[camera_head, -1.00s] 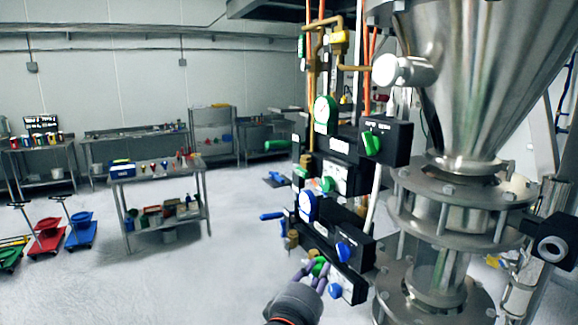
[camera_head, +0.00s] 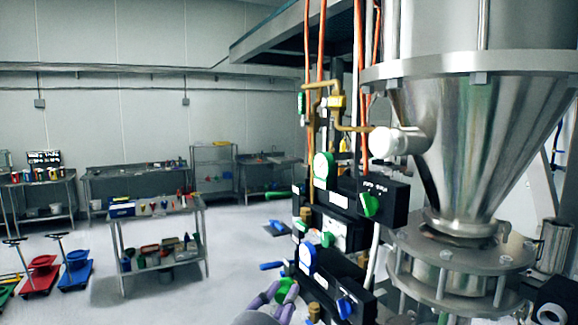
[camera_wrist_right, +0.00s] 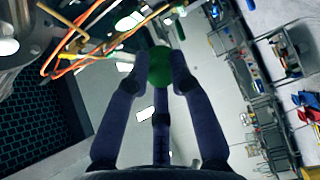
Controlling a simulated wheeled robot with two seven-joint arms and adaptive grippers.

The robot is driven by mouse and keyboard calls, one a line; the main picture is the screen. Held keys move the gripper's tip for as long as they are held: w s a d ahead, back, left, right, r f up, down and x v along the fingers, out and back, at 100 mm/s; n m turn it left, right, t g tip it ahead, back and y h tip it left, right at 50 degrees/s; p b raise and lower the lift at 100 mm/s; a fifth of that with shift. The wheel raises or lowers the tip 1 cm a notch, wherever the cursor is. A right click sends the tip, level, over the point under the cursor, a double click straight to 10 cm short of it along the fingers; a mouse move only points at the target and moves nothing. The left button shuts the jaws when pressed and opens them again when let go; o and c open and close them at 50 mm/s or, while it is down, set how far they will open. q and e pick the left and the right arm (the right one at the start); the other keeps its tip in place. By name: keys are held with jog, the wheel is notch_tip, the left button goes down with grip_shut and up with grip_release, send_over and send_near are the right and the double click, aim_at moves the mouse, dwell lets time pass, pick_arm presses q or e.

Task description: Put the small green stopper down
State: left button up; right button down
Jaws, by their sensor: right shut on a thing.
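The small green stopper (camera_wrist_right: 160,68) is held between the fingertips of my right gripper (camera_wrist_right: 152,75), as the right wrist view shows. In the head view my right gripper (camera_head: 272,297) is at the bottom centre, with the green stopper (camera_head: 286,290) at its purple fingers. It is close to the left side of the lower black valve boxes, in front of the panel. I cannot tell whether it touches them. My left gripper is in neither view.
The valve panel carries a green knob (camera_head: 370,204), a blue knob (camera_head: 344,307) and round gauges. The steel sifter hopper (camera_head: 455,150) stands at right. A steel table (camera_head: 205,235) with bottles and tools stands further back at left. Open floor lies between.

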jog(key=w+d+f+m+h+b, duration=0.1)
jog(key=w+d+f+b, duration=0.3)
jog(key=f, duration=0.7)
jog(key=w+d+f+h+b, duration=0.1)
jog(key=w+d+f+b, duration=0.2)
jog(key=w+d+f, duration=0.6)
jog(key=s+d+f+y+b, duration=0.1)
jog(key=d+f+b, duration=0.1)
jog(key=f, duration=1.3)
jog(key=s+d+f+n+y+b, duration=0.1)
jog(key=s+d+f+b, duration=0.1)
jog(key=f, duration=1.4)
jog(key=shift+s+d+b, duration=0.15)
jog(key=shift+d+b, duration=0.65)
jog(key=shift+d, duration=0.4)
